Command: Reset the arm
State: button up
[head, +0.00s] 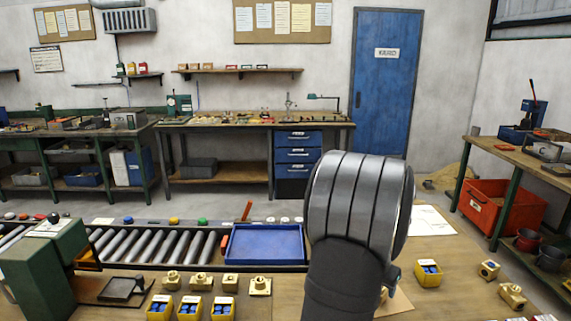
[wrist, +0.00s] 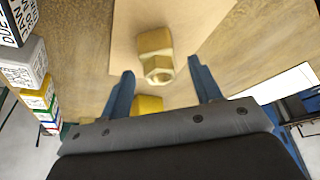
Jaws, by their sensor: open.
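My gripper (wrist: 160,66) is open, with its two blue fingers apart and pointing down at the worktable in the wrist view. A brass hex fitting (wrist: 156,54) lies on a tan sheet (wrist: 195,22) between and just beyond the fingertips; no contact shows. A second brass piece (wrist: 148,105) sits nearer the palm, partly hidden by it. In the head view my arm's large grey joint stands in front of the worktable (head: 290,300) and hides most of the gripper and what is under it.
Several brass fittings (head: 260,285) and yellow bins of blue parts (head: 190,308) stand on the worktable. A green machine (head: 40,265) is at left. Stacked labelled boxes (wrist: 22,70) stand left in the wrist view.

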jog(key=x, duration=0.4)
jog(key=shift+s, duration=0.1)
jog(key=shift+r, duration=1.1)
jog(key=shift+a+r, duration=0.1)
